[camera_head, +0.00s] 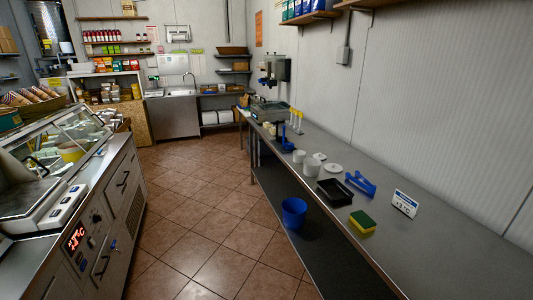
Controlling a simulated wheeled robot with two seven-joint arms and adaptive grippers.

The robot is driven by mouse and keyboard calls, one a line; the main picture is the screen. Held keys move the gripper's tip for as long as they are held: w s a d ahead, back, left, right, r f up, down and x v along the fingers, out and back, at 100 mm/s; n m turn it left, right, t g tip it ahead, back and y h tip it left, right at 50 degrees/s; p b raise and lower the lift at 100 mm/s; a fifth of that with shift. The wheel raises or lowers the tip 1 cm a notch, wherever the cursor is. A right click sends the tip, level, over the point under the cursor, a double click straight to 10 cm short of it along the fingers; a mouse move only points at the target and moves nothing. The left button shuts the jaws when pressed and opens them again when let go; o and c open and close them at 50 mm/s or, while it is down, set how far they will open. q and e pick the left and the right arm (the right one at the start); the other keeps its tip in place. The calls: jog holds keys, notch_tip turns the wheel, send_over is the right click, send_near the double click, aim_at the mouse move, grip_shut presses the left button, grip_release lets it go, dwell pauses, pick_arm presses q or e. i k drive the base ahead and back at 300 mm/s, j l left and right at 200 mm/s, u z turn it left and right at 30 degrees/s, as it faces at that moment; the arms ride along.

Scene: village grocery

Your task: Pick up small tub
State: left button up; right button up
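Two small white tubs stand on the long grey counter (450,250) along the right wall. The nearer tub (312,168) is slightly larger in view, and a smaller white tub (299,156) stands just behind it to the left. I cannot tell which one the name small tub means. A flat white round piece, like a lid (333,168), lies to the right of the nearer tub, and another white round piece (320,156) lies behind it. Neither of my grippers is in view.
On the counter stand a black tray (334,191), a blue tool (360,183), a yellow-green sponge (362,222), a price sign (405,203) and a scale (269,111). A blue bucket (294,213) is below. A glass display case (70,150) is left. The tiled aisle between is clear.

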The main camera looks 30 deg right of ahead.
aim_at(299, 157)
jog(key=i+j+z, duration=0.25)
jog(key=i, duration=0.55)
jog(key=i+j+z, duration=0.1)
jog(key=i+z, duration=0.2)
jog(key=z, duration=0.15)
jog(key=i+j+z, duration=0.2)
jog(key=i+z, duration=0.2)
jog(key=i+j+z, duration=0.2)
jog(key=z, duration=0.25)
jog(key=i+j+z, duration=0.2)
jog(key=j+z, duration=0.25)
jog(key=i+j+z, duration=0.15)
jog(key=j+z, duration=1.05)
jog(key=j, duration=0.4)
